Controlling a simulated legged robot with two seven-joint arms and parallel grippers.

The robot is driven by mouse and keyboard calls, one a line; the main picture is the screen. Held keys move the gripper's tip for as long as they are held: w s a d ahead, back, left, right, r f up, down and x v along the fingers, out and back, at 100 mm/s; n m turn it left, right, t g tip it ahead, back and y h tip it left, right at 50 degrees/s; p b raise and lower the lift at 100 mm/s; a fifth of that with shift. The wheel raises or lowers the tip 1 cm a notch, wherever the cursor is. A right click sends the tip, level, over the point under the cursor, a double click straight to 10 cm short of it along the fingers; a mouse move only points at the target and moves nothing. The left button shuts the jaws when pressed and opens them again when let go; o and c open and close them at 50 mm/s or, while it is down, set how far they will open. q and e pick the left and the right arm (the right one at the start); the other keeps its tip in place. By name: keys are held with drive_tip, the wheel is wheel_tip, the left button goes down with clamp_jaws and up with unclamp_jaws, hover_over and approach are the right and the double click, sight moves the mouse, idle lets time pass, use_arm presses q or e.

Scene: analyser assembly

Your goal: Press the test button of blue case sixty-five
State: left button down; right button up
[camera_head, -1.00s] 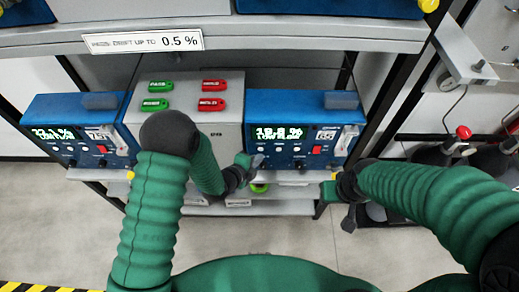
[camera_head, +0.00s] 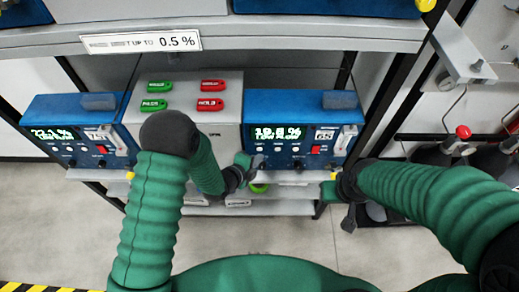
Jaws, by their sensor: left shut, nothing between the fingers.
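A blue case (camera_head: 293,104) stands on the shelf right of the grey box, and its small white label appears to read 65. Its front has a lit green display (camera_head: 277,132), a row of small pale buttons (camera_head: 278,149) and a red switch (camera_head: 316,150). My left gripper (camera_head: 256,161) is shut and empty, with its tip at the lower left of this front, close to the leftmost button. I cannot tell whether it touches. My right gripper (camera_head: 349,218) hangs below and right of the case, apart from it; its finger opening is unclear.
Another blue case (camera_head: 72,107) stands at the left. The grey box (camera_head: 190,96) between the cases bears green and red tags (camera_head: 210,104). An upper shelf with a "0.5 %" sign (camera_head: 140,41) overhangs them. A rack post stands close to the right case.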

use_arm(q)
drive_tip(key=shift+w, duration=0.1)
idle(0.3)
drive_tip(key=shift+w+a+r, duration=0.1)
drive_tip(key=shift+w, duration=0.2)
drive_tip(key=shift+w+b, duration=0.35)
drive_tip(key=shift+w, duration=0.05)
idle(0.6)
idle(0.3)
drive_tip(key=shift+s, duration=0.85)
drive_tip(key=s, duration=0.5)
